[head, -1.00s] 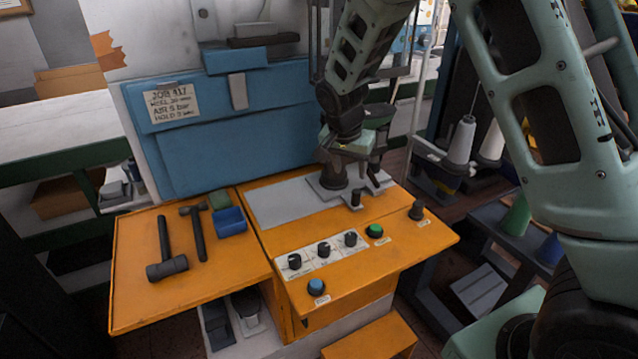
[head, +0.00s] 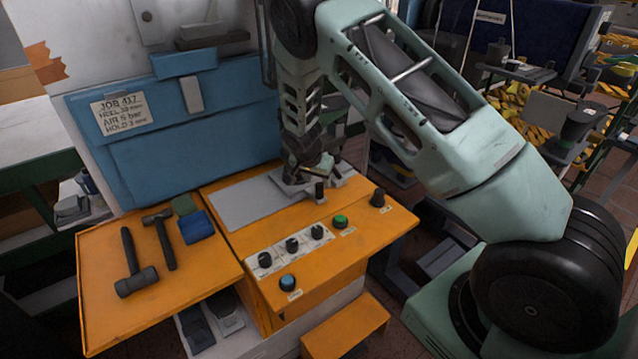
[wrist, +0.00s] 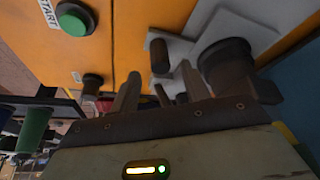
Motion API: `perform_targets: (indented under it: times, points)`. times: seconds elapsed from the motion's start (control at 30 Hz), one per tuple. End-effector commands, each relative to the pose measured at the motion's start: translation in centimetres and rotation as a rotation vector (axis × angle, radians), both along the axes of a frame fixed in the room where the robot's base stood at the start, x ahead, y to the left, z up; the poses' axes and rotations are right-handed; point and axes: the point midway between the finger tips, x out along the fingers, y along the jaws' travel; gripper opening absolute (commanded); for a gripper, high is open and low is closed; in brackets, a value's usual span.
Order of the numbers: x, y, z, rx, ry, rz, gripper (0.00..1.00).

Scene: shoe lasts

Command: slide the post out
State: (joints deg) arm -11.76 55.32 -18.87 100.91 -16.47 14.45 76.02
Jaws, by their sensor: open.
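A thick dark upright post (wrist: 224,62) stands in a grey plate and bracket (wrist: 195,48) on the orange machine top, at the upper right of the wrist view. My gripper (wrist: 192,88) is open, with its fingers reaching toward the post. I cannot tell whether they touch it. In the head view my gripper (head: 303,174) is low over the grey fixture and hides most of the post. A smaller dark pin (head: 319,190) stands in front of it, and shows in the wrist view (wrist: 160,55) too.
The green start button (head: 340,221), a black knob (head: 378,198) and a row of dials (head: 292,245) lie in front of the fixture. A blue panel (head: 190,130) rises behind. Two hammers (head: 130,265) and a blue block (head: 196,227) lie on the left shelf.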

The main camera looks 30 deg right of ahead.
Motion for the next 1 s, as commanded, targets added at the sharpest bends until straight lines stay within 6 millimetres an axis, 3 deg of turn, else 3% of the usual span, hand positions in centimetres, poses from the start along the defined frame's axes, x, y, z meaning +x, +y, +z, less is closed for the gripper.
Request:
perform_targets:
  times: [0.3,0.7,0.87,0.9,1.0]
  points:
    - [0.8,-1.3,-3.7,0.000,0.000,0.001,0.46]
    - [1.0,-1.5,-4.4,0.001,-0.002,0.001,0.46]
    - [1.0,-1.5,-4.4,0.000,-0.001,0.000,0.05]
    - [1.0,-1.5,-4.4,0.000,0.000,0.001,0.00]
    - [1.0,-1.5,-4.4,0.000,0.000,0.001,0.00]
